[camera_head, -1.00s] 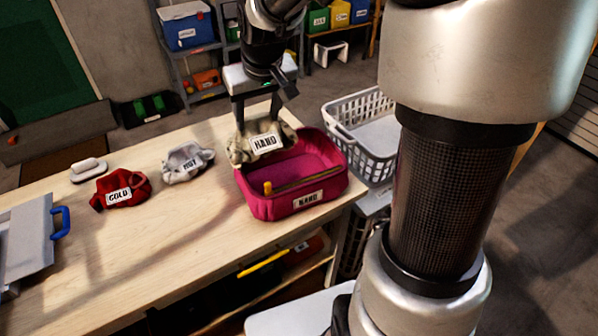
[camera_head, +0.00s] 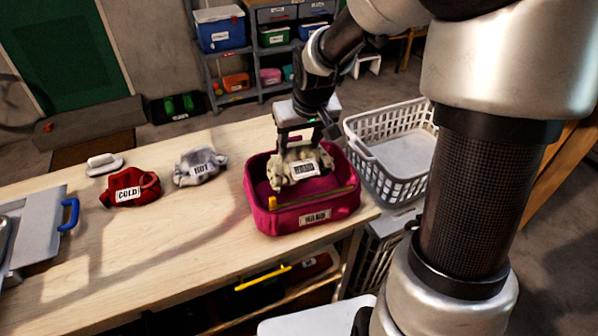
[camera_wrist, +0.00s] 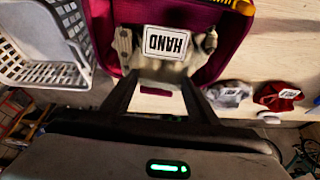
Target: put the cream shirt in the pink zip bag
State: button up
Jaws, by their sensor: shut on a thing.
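The cream shirt (camera_head: 292,168), with a white "HAND" label, is bunched up in my gripper (camera_head: 302,148). In the head view it is over the open pink zip bag (camera_head: 262,216), within the outline of its opening; I cannot tell whether it touches the bag floor. The bag stands upright at the right end of the table, with a yellow zip pull at its front left. In the wrist view my gripper (camera_wrist: 152,92) is shut on the shirt (camera_wrist: 165,62), and the pink bag (camera_wrist: 232,38) surrounds it on the visible sides.
A red garment (camera_head: 146,185) marked "COLD" and a grey garment (camera_head: 200,168) marked "HOT" lie left of the bag on the wooden table (camera_head: 180,235). A white laundry basket (camera_head: 405,187) stands close to the bag's right. A grey tray with a blue handle (camera_head: 70,214) is far left.

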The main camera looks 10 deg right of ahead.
aim_at(300, 168)
notch_tip(300, 168, down, 9)
jog(key=shift+b, duration=0.85)
jog(key=shift+f, duration=0.15)
jog(key=o, duration=1.5)
jog(key=shift+r, duration=0.5)
jog(key=p+v, duration=0.3)
jog(key=v, duration=0.8)
jog(key=shift+s+r, duration=0.15)
